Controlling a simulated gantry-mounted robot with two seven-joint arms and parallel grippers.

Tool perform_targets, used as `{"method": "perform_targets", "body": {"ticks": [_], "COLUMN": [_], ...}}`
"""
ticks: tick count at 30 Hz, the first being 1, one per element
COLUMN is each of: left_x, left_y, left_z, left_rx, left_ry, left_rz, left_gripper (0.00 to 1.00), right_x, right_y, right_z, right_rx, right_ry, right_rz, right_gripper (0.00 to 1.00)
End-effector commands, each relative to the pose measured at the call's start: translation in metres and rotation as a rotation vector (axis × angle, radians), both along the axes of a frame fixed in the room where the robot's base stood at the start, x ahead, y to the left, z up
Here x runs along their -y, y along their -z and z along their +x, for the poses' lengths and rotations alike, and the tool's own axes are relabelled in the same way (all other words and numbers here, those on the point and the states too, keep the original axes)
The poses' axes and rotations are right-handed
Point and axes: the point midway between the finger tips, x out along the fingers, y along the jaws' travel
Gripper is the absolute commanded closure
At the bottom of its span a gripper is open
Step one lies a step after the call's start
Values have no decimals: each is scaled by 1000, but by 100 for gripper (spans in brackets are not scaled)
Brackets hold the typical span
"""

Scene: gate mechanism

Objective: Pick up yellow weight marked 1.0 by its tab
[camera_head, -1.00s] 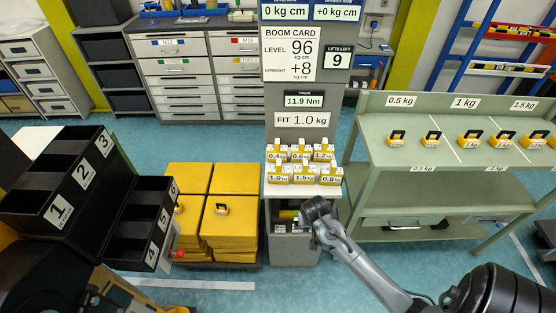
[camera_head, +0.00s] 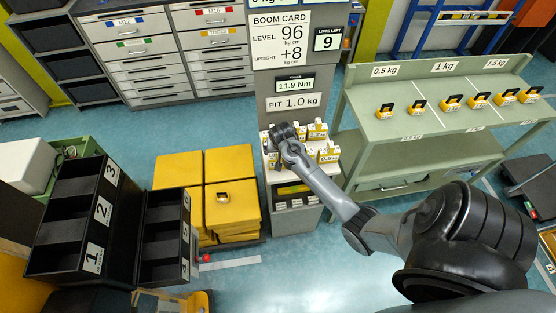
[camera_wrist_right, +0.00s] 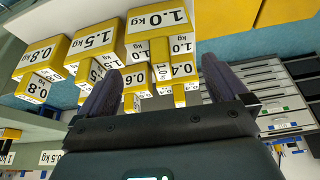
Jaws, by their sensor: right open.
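The yellow weight marked 1.0 (camera_wrist_right: 158,22) has white label plates and a narrow tab that also reads 1.0. In the right wrist view its tab lies between the two dark fingers of my right gripper (camera_wrist_right: 162,66), with a gap on each side. The gripper is open and holds nothing. In the head view my right gripper (camera_head: 283,133) is over the left part of the weight shelf and hides the 1.0 weight there. My left gripper is not in view.
The 1.5 weight (camera_wrist_right: 95,42) stands close beside the 1.0 weight, with the 0.8 weight (camera_wrist_right: 38,58) beyond it. The 0.6 (camera_wrist_right: 136,77) and 0.4 (camera_wrist_right: 182,72) weights are close behind. A green bench (camera_head: 362,110) stands to the right.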

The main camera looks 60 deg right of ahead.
Motion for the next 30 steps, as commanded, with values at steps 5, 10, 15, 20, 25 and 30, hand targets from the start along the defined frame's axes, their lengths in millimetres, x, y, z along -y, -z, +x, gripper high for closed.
{"method": "perform_targets", "body": {"ticks": [5,10,15,20,25,30], "left_x": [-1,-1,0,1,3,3], "left_y": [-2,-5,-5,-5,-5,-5], "left_z": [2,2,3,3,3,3], "left_rx": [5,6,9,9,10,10], "left_ry": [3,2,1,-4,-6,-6], "left_rz": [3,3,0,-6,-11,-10], "left_gripper": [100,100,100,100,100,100], "right_x": [2,6,11,14,15,14], "right_y": [7,23,43,53,54,54], "right_z": [2,6,10,12,13,12], "right_rx": [0,-1,-1,1,2,1], "right_ry": [1,0,0,0,-1,0], "right_rz": [0,2,1,1,0,0], "right_gripper": [0,0,0,0,0,12]}}
